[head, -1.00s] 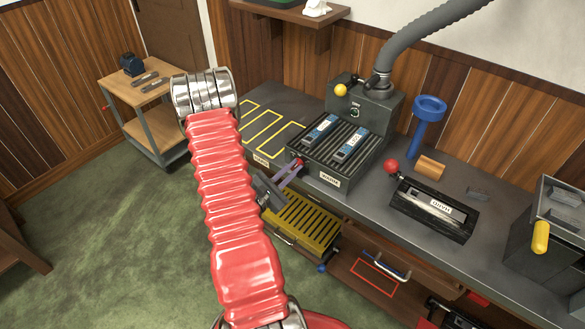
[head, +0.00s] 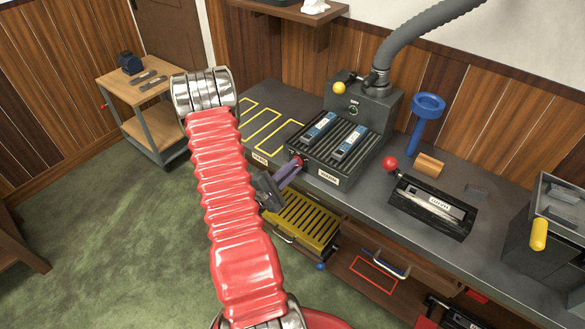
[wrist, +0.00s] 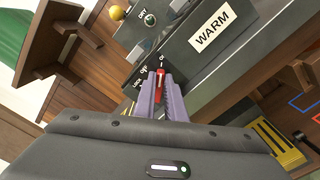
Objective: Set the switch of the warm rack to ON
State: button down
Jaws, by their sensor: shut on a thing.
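The warm rack (head: 322,172) is a dark ribbed box at the back of the bench, with a WARM label (wrist: 211,28) on its front. Its switch is a small red lever (wrist: 160,78) on a dark panel at the rack's left front corner. Small white markings (wrist: 146,72) stand around it, tilted and hard to read. My gripper (wrist: 164,92) has its purple fingers closed around the red lever. In the head view the fingers reach the same corner from the lower left, and they mostly hide the lever.
Two blue-and-silver pieces (head: 349,142) lie on the rack. A yellow slatted rack (head: 301,222) sits below the bench edge, close under my gripper. A dark tray with a red knob (head: 390,163), a blue funnel-topped stand (head: 428,104) and a wooden block (head: 429,165) are to the right.

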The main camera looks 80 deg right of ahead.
jog(key=shift+s+a+f, duration=0.2)
jog(key=shift+s, duration=0.05)
jog(key=c, duration=1.8)
grip_release()
jog(key=shift+d, duration=0.1)
jog(key=shift+c, duration=0.2)
jog(key=shift+w+r, duration=0.1)
jog(key=shift+w, duration=0.1)
jog(key=v, duration=1.3)
jog(key=shift+w+a, duration=0.15)
jog(key=shift+a, duration=0.2)
